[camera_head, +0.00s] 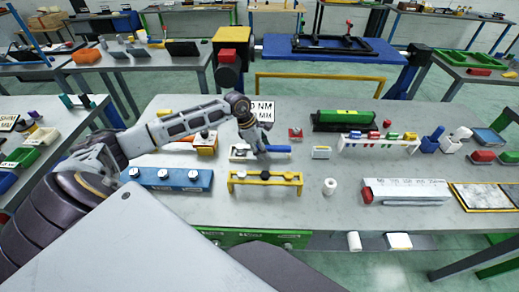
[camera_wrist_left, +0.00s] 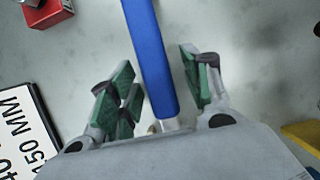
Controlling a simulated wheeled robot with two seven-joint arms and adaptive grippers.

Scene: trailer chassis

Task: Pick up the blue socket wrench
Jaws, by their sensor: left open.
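The blue socket wrench (camera_head: 279,149) lies near the middle of the table, its blue handle pointing right from under my left gripper (camera_head: 260,150). In the left wrist view the blue handle (camera_wrist_left: 152,60) runs between the two green-padded fingers of that gripper (camera_wrist_left: 157,85). The fingers are open, with a gap on each side of the handle. A metal shaft shows at the handle's lower end, and the rest is hidden behind the gripper body. My right gripper is not in view.
A yellow rack (camera_head: 265,178) and a blue block with knobs (camera_head: 170,178) stand in front. A sign (camera_head: 263,111) stands just behind the gripper, with a small red block (camera_head: 295,133) to the right. Bare table lies around the white roll (camera_head: 330,186).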

